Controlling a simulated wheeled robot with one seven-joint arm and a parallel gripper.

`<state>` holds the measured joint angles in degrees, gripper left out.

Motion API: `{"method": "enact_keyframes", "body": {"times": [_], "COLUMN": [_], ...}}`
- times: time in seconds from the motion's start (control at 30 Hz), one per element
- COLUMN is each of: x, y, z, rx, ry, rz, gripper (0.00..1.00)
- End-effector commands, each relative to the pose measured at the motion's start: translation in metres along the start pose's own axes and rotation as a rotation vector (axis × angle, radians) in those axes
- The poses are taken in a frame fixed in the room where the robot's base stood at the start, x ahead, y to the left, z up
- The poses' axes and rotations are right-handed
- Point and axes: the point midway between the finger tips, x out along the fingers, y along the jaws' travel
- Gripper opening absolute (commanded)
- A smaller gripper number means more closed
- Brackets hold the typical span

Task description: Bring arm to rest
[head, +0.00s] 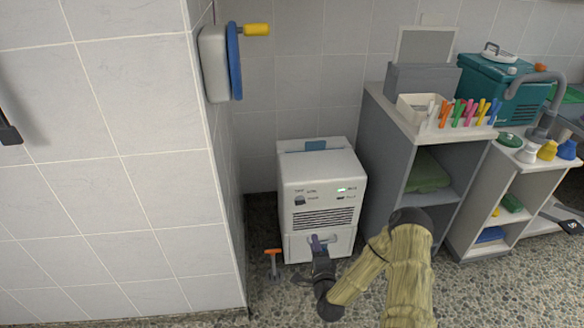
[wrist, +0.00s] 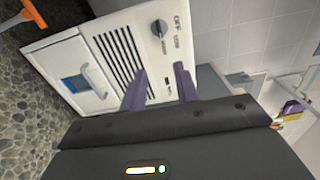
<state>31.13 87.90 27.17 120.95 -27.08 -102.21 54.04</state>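My gripper (head: 319,243) is low in front of a white machine with a vented front, and my sleeved arm reaches down to it from the lower right. In the wrist view, the two purple fingers of my gripper (wrist: 161,70) stand apart with nothing held between them. The white machine (head: 322,170) fills much of the wrist view, tilted, with its dark knob, vent slots and lower tank drawer. The drawer's pale handle (wrist: 95,80) is left of the fingers and apart from them. The drawer front is partly hidden by my gripper in the head view.
A tiled wall corner (head: 150,170) stands at left, with a blue-and-grey wall reel (head: 235,60). A grey shelf unit (head: 385,150) is close right of the machine. An orange-handled tool (head: 273,262) is by the machine's left side. Pebbled floor (head: 265,310) lies in front.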

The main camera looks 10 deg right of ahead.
Motion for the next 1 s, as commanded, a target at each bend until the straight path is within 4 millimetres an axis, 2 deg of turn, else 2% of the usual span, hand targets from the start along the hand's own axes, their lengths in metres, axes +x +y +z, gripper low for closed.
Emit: {"method": "enact_keyframes", "body": {"times": [0.27,0.57,0.77,1.0], "x": [0.009,0.016,0.006,-0.022], "y": [-0.011,-0.039,-0.063,-0.099], "z": [0.011,0.033,0.037,0.031], "rx": [-0.106,-0.477,-0.719,-0.970], "ry": [-0.080,-0.317,-0.447,-0.575], "rz": [0.058,0.266,0.407,0.575], "gripper": [0.31,0.31,0.31,0.31]}}
